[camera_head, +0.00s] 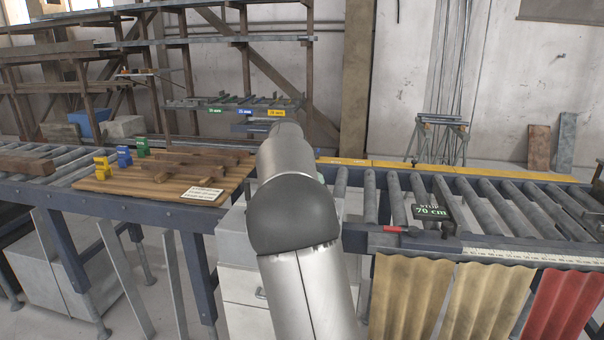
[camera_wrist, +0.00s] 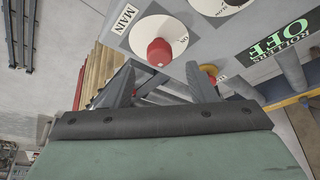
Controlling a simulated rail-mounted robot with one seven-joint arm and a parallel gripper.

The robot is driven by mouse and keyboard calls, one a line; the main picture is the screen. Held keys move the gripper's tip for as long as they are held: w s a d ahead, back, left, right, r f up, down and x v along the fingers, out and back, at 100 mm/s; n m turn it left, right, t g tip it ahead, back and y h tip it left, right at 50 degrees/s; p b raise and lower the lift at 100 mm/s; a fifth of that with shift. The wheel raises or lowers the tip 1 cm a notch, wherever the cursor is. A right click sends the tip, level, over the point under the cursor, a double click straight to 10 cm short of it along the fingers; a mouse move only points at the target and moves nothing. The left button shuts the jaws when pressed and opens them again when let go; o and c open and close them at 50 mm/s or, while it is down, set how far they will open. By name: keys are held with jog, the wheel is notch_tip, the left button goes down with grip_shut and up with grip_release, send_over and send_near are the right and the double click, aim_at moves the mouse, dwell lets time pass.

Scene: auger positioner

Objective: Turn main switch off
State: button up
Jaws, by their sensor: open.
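The main switch (camera_wrist: 159,50) is a red knob on a white round dial beside the label MAIN, in the upper middle of the wrist view. In the head view my own arm fills the middle, and the gripper and main switch are hidden.
A red knob with yellow (camera_wrist: 208,72) is near the right finger. In the head view, a roller conveyor (camera_head: 480,205) is right and a wooden board (camera_head: 150,185) left.

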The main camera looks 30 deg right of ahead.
jog(key=v, duration=1.3)
jog(key=shift+p, duration=0.3)
jog(key=s+a+f+n+y, duration=0.2)
jog(key=s+a+f+n, duration=0.7)
jog(key=s, duration=0.6)
jog(key=s+a+f+n+y, duration=0.2)
jog(key=s+a+f+n, duration=0.6)
jog(key=s+a+f, duration=0.5)
jog(key=s+f, duration=0.2)
jog(key=s, duration=0.1)
jog(key=shift+a+n+y, duration=0.2)
jog(key=shift+n+y, duration=0.1)
jog(key=shift+n, duration=0.1)
